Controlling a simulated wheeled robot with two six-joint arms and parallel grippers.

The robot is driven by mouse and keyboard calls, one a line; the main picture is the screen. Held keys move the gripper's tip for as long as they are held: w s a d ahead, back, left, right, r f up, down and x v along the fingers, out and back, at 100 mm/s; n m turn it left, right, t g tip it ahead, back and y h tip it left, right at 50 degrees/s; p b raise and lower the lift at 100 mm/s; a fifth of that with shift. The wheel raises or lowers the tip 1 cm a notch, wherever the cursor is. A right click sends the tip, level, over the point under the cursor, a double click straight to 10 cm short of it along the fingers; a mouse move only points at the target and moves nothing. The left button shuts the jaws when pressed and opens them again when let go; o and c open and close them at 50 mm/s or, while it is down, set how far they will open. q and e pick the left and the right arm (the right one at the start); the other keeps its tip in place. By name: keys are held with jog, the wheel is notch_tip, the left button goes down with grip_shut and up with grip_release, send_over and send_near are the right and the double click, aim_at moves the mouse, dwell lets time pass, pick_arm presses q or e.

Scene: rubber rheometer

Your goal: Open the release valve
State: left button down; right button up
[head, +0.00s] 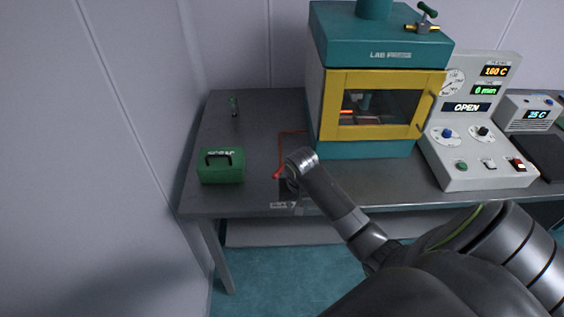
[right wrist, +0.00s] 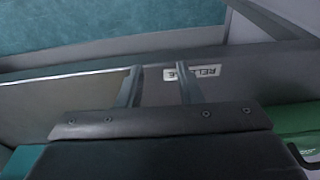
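A small red knob (head: 277,175) shows beside my right wrist on the front part of the bench. It looks like part of the release valve, and my wrist covers what is around it. A thin orange-red line runs from there to the press (head: 381,52). A white label reading RELEASE (right wrist: 205,72) is on the bench front in the right wrist view, partly covered by a finger. The valve is not visible in the right wrist view. My left gripper is not in view.
A green box (head: 221,166) with a dark handle stands left of my right wrist. A small green item (head: 233,106) lies behind it. The control panel (head: 478,150) stands right of the press and reads OPEN. The grey bench (head: 255,120) is otherwise clear on the left.

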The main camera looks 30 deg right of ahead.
jog(key=w+d+r+m+g, duration=0.1)
jog(key=w+d+r+m, duration=0.15)
jog(key=w+r, duration=0.55)
jog(key=w+d+r+m, duration=0.1)
jog(key=w+r+m, duration=0.4)
jog(key=r, duration=0.5)
jog(key=n+b, duration=0.1)
jog(key=b, duration=0.7)
send_over(282, 166)
jog(key=shift+y, duration=0.4)
notch_tip(282, 166, down, 9)
jog(key=shift+a, duration=0.1)
notch_tip(282, 166, down, 7)
jog(key=shift+r+p, duration=0.1)
jog(key=shift+p, duration=0.9)
jog(key=shift+f, duration=0.6)
grip_shut()
